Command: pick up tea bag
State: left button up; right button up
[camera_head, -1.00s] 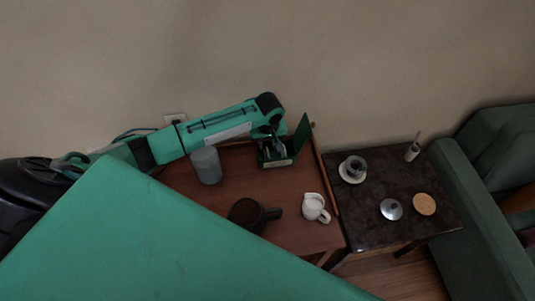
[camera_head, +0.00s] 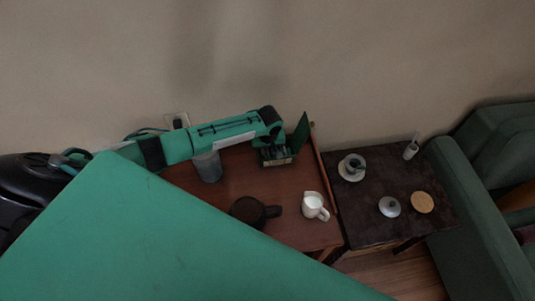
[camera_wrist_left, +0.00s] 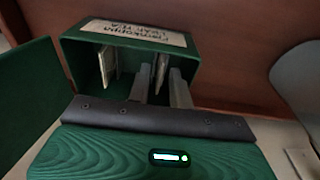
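The tea box (camera_head: 277,160) is green with its lid (camera_head: 301,134) raised, at the back of the brown table in the head view. In the left wrist view the box (camera_wrist_left: 190,56) shows a pale label, and thin pale tea bags stand inside, one at the left (camera_wrist_left: 107,64) and one near the middle (camera_wrist_left: 161,70). My left gripper (camera_wrist_left: 160,82) reaches into the box with its two grey fingers apart, one on each side of the middle tea bag. I see no clear contact. In the head view my wrist hides most of the fingers. My right gripper is not in view.
A grey canister (camera_head: 208,167) stands close beside my left arm. A dark side table (camera_head: 375,222) to the right holds a cup on a saucer (camera_head: 351,168).

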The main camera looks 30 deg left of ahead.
pick_arm(q)
grip_shut()
